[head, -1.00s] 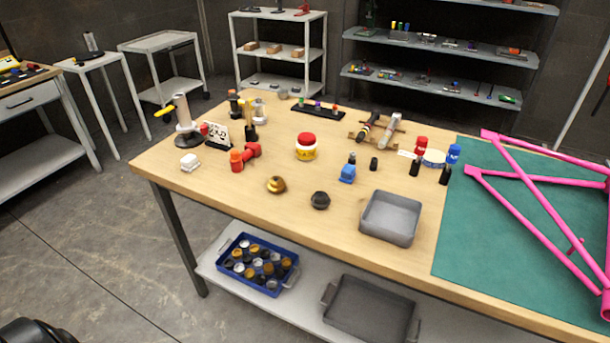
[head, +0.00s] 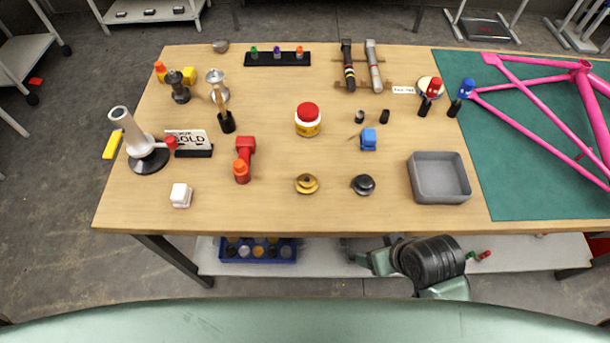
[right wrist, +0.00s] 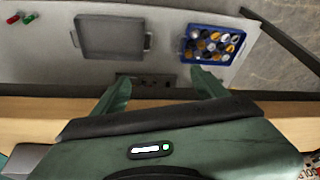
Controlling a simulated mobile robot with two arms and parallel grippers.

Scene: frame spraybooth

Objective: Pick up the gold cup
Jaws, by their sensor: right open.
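The gold cup (head: 306,184) is a small round gold piece on the wooden table, near its front edge, left of a similar black piece (head: 363,184). My right gripper (head: 370,258) is in front of the table's front edge, to the right of and nearer than the gold cup, and is not touching it. In the right wrist view my right gripper (right wrist: 162,84) has its two fingers wide apart with nothing between them. The gold cup does not show in that view. My left gripper is not in view.
A grey tray (head: 440,198) stands right of the black piece. A yellow jar with a red lid (head: 308,119) stands behind the gold cup. A red tool (head: 243,160) lies to the left. Below, a shelf holds a blue crate (right wrist: 210,26) and a dark tray (right wrist: 78,40).

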